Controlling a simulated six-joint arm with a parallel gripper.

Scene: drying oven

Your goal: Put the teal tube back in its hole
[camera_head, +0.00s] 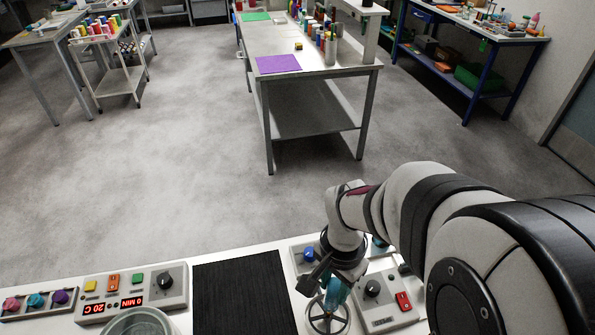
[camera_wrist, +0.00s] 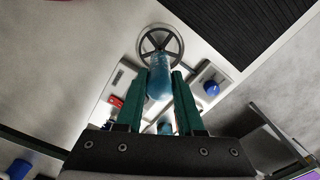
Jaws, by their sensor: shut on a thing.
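A teal tube (camera_head: 335,291) is held in my gripper (camera_head: 328,278) above the white bench. In the wrist view the tube (camera_wrist: 160,80) stands between the two green fingers of my gripper (camera_wrist: 160,76), which are shut on it. The far end of the tube overlaps a dark spoked ring (camera_wrist: 160,42), which also shows below my gripper in the head view (camera_head: 328,316). I cannot tell whether the tube touches the ring. I cannot make out the tube's hole.
A control box with a red switch (camera_head: 404,301) stands right of the ring. A blue knob (camera_head: 308,254) is behind. A black ribbed mat (camera_head: 238,292) lies left, then a panel with a display (camera_head: 131,302), a round vessel (camera_head: 137,323) and coloured knobs (camera_head: 37,300).

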